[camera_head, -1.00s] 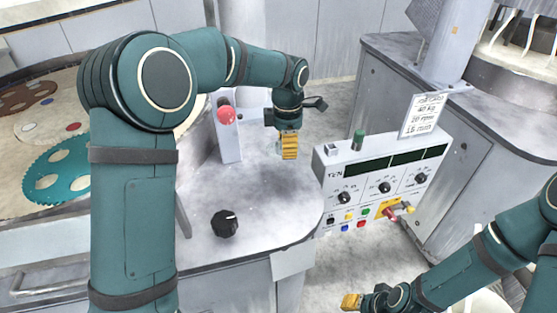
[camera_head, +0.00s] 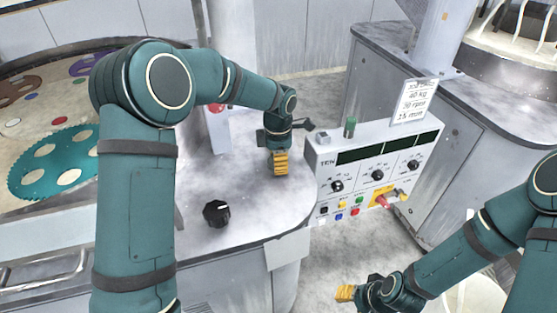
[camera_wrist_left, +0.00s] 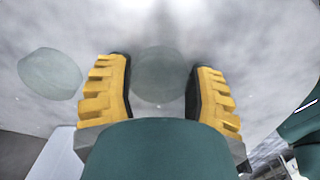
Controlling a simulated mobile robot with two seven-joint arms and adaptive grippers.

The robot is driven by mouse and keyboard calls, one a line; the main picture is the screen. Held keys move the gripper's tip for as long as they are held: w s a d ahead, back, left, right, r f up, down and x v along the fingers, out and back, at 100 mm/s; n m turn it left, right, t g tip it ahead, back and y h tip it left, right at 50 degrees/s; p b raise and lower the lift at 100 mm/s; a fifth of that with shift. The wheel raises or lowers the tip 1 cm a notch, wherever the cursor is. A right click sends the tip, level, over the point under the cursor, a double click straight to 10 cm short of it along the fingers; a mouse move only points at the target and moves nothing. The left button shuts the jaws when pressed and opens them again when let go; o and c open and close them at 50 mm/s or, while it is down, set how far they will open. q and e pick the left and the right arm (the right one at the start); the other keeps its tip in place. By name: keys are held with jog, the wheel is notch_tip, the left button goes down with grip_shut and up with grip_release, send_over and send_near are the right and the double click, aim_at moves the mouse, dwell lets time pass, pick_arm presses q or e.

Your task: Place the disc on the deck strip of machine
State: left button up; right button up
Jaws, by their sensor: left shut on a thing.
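My left gripper (camera_head: 280,163) points down over the grey deck strip (camera_head: 255,205) of the machine, between the black knob (camera_head: 217,213) and the control box. In the left wrist view its yellow fingers (camera_wrist_left: 160,85) stand either side of a pale, translucent grey-green disc (camera_wrist_left: 158,76) and are shut on it. The fingers hide this disc in the head view. A second, similar pale disc (camera_wrist_left: 50,73) shows on the grey surface left of the fingers, apart from them. My right gripper (camera_head: 346,293) hangs at the lower right, away from the deck; its jaw opening is too small to tell.
A control box (camera_head: 375,170) with dials and buttons stands just right of the deck. A red button (camera_head: 217,107) on a post is behind. A platen with a teal toothed carrier (camera_head: 55,160) lies left. The deck around the knob is clear.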

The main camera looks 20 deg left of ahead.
pick_arm(q)
jog(key=shift+f, duration=0.1)
jog(key=o, duration=0.8)
jog(key=shift+f, duration=0.1)
jog(key=o, duration=0.4)
jog(key=shift+r, duration=0.4)
notch_tip(320, 180, up, 12)
jog(key=p, duration=0.1)
jog(key=shift+f+p, duration=0.2)
jog(key=shift+p, duration=0.2)
